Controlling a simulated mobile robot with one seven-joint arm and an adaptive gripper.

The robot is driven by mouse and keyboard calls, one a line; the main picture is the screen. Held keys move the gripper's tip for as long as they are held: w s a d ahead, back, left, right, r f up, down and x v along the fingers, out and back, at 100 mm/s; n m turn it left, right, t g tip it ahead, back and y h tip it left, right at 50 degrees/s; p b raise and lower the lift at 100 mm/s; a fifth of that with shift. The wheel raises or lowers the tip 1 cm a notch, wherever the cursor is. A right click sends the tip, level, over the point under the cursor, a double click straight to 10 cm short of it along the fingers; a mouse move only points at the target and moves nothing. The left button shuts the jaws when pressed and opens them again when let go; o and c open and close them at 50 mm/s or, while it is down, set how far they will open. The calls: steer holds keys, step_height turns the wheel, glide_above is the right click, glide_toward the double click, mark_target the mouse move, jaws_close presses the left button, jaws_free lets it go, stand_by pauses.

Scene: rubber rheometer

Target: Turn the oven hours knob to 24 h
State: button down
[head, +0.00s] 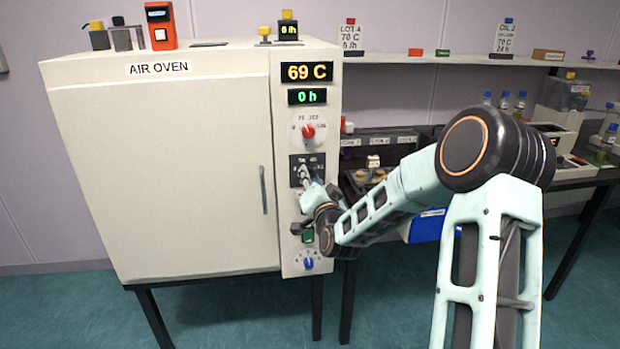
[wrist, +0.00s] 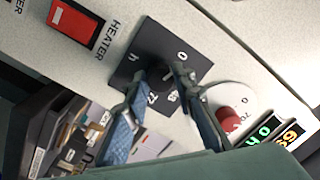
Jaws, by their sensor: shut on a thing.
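The oven hours knob (wrist: 160,72) is dark and sits in the middle of a black square plate with white marks in the wrist view. A "0", an "h" and a "72" can be read there; other marks are partly covered. My gripper (wrist: 161,74) has one finger on each side of the knob and is shut on it. In the head view, my gripper (head: 305,176) is at the black hours plate (head: 318,160), hiding most of the knob. The oven's green display (head: 307,96) reads 0 h. The knob's pointer direction cannot be made out.
The white air oven (head: 160,170) has a closed door left of the panel. Above the plate are a red-capped dial (head: 308,131) and a 69 C display (head: 307,72); below is a blue knob (head: 308,264). A red heater switch (wrist: 75,24) shows nearby. A cluttered bench stands right.

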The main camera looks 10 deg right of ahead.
steer(key=m+b, duration=0.5)
steer(key=m, duration=0.4)
steer(key=shift+m, duration=0.4)
stand_by(0.4)
steer(key=c, duration=1.6)
jaws_free()
steer(key=shift+s, duration=0.1)
steer(key=s, duration=1.1)
steer(key=shift+s+d+f, duration=0.15)
steer(key=shift+s+f, duration=0.15)
steer(key=shift+s, duration=0.1)
